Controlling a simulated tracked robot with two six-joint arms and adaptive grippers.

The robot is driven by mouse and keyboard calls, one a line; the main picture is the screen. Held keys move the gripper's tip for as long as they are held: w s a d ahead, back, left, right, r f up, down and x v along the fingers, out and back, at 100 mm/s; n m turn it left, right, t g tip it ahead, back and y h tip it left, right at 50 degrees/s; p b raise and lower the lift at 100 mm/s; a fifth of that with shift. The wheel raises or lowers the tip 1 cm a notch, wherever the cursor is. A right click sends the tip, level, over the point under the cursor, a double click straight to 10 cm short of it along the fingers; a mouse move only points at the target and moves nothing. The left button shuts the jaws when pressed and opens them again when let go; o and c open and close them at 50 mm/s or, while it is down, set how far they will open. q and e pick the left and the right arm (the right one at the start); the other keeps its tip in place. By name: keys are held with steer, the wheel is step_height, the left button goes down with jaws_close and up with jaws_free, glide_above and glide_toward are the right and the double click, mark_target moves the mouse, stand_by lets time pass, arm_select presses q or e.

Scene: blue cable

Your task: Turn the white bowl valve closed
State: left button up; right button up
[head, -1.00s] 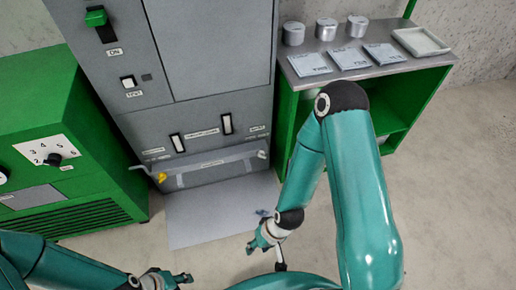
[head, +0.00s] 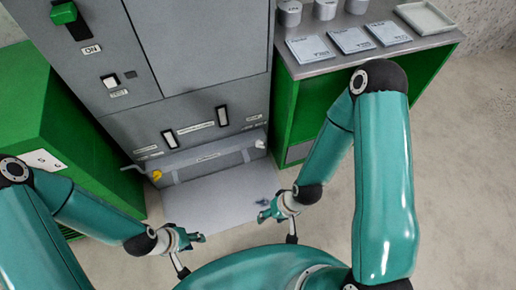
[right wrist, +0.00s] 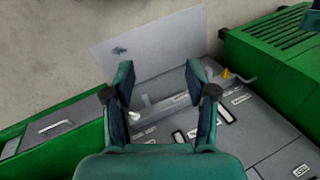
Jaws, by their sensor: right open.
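The white valve (head: 261,144) sits at the right end of the low grey trough on the cabinet front. It also shows in the right wrist view (right wrist: 135,116), seen between and beyond the fingers. A yellow valve (head: 157,175) is at the trough's left end and shows in the right wrist view (right wrist: 226,74). My right gripper (head: 266,212) is open and empty, in front of the cabinet and apart from the white valve. My left gripper (head: 198,238) is in front of the floor plate, touching neither valve; its finger gap is unclear.
A grey plate (head: 205,205) lies on the floor before the grey cabinet (head: 195,50), with a small dark blue thing on it (right wrist: 119,50). Green cabinets stand left (head: 50,110) and right (head: 310,105). The right one carries booklets, tins and a tray (head: 425,18).

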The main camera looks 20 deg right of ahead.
steer(key=shift+o, duration=0.3)
steer(key=w+d+f+n+t+b, duration=0.2)
steer(key=w+f+t+b, duration=0.1)
steer(key=w+f+b, duration=0.4)
step_height(320, 180, down, 4)
steer(key=shift+w+d+b, duration=0.15)
steer(key=shift+d+b, duration=0.1)
steer(key=shift+b, duration=0.75)
steer(key=n+t+h+b, duration=0.3)
steer(key=n+t+b, duration=0.85)
steer(key=b, duration=1.95)
glide_toward(259, 145)
steer(key=w+f+m+t+b, duration=0.2)
steer(key=w+f+t+b, duration=0.1)
steer(key=w+b, duration=0.3)
steer(key=w, duration=0.2)
steer(key=shift+w+a+f+b, duration=0.25)
steer(key=shift+w+f+b, duration=0.05)
steer(key=shift+b, duration=0.05)
